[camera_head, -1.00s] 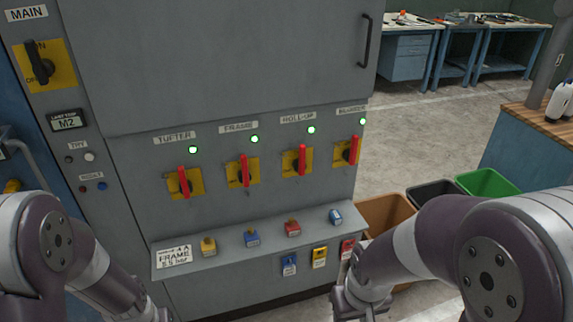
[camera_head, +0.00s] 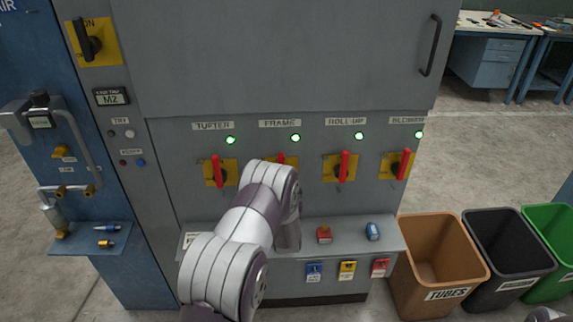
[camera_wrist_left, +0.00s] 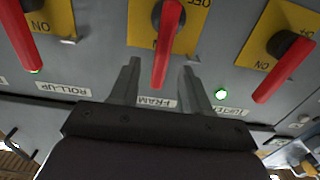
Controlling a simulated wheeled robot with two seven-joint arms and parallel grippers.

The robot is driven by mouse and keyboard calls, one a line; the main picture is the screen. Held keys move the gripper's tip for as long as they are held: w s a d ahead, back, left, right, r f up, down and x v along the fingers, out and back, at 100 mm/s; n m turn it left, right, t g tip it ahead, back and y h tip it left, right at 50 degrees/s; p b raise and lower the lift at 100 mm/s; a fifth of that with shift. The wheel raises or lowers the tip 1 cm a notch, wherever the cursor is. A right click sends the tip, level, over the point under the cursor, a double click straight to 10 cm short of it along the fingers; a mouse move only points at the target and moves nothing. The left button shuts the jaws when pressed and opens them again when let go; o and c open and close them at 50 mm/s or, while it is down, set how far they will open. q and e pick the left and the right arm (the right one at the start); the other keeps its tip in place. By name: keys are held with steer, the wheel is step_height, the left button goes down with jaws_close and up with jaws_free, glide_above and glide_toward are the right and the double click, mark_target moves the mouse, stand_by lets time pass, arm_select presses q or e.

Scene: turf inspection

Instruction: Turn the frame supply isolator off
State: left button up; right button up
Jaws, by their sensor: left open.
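The frame supply isolator is a red lever on a yellow plate (camera_head: 290,161), mostly hidden behind my left arm in the head view. Its green lamp (camera_head: 295,138) is lit under the FRAME label (camera_head: 279,123). In the left wrist view, which is upside down, the red lever (camera_wrist_left: 168,45) points toward its FRAME label (camera_wrist_left: 157,103), along the ON marking. My left gripper (camera_wrist_left: 160,68) is open, with one finger on each side of the lever and gaps showing. Whether the fingertips reach its depth is unclear.
Similar red levers sit beside it: tufter (camera_head: 217,171), roll-up (camera_head: 343,166) and blower (camera_head: 403,164), lamps lit. A shelf (camera_head: 350,240) with small coloured padlocks juts out below. Bins, including a brown one (camera_head: 440,255), stand right. A blue panel (camera_head: 50,170) is left.

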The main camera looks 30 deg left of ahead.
arm_select(q)
steer(key=x, duration=0.5)
steer(key=shift+w+a+p, duration=0.25)
steer(key=shift+a+p, duration=0.05)
steer(key=shift+a, duration=0.1)
steer(key=shift+w, duration=0.4)
jaws_close()
